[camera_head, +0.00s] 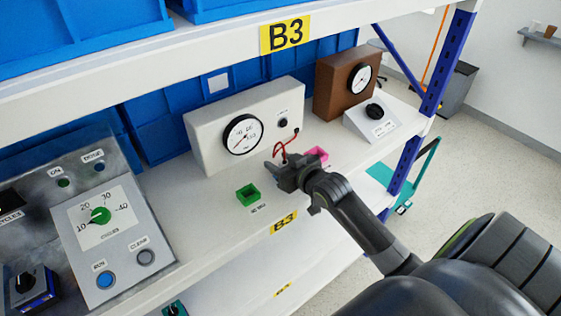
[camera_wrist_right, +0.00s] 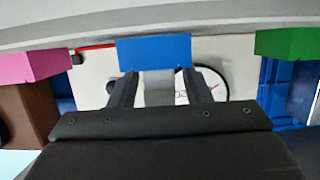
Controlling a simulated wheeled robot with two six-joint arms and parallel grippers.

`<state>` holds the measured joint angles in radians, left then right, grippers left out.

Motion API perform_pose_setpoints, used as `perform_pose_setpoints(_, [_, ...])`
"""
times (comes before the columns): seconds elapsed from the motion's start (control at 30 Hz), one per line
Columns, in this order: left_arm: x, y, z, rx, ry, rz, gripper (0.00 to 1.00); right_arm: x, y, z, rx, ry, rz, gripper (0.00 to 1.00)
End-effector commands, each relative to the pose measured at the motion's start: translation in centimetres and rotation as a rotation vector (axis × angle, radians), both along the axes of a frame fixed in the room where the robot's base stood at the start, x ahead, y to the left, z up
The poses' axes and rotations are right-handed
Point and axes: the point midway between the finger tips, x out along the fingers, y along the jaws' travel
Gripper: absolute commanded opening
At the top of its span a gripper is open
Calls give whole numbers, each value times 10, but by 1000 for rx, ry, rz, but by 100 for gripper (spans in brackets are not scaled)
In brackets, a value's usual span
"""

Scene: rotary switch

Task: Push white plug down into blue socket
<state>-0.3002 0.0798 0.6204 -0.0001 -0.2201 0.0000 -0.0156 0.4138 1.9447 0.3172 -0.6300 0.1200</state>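The white plug (camera_wrist_right: 158,88) shows between the fingers of my right gripper (camera_head: 277,172) in the wrist view, and the gripper appears shut on it. The blue socket (camera_wrist_right: 153,52) is directly beyond the plug and in line with it. I cannot tell whether the plug's end touches the socket or is inside it. In the head view the gripper hides the plug and the blue socket. A red wire (camera_head: 281,147) runs from the white gauge box (camera_head: 210,145) down to the gripper. My left gripper is not in view.
A green socket (camera_head: 248,195) sits on the shelf to the left of the gripper, and a pink socket (camera_head: 316,155) to its right. A grey control panel (camera_head: 105,225) stands at the left. A brown gauge box (camera_head: 335,85) and a black-knob switch box (camera_head: 373,120) are at the right.

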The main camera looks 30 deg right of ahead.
Motion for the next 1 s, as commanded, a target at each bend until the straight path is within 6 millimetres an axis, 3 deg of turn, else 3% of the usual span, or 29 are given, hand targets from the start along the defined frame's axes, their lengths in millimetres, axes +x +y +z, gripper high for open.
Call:
perform_pose_setpoints(0.3, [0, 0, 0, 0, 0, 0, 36, -1, 0, 0, 0, 1, 0, 48])
perform_pose_setpoints(0.47, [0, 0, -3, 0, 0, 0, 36, -11, -1, 2, -2, 0, 0, 48])
perform_pose_setpoints(1.0, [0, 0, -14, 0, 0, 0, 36, -110, -9, 32, -7, 3, 3, 48])
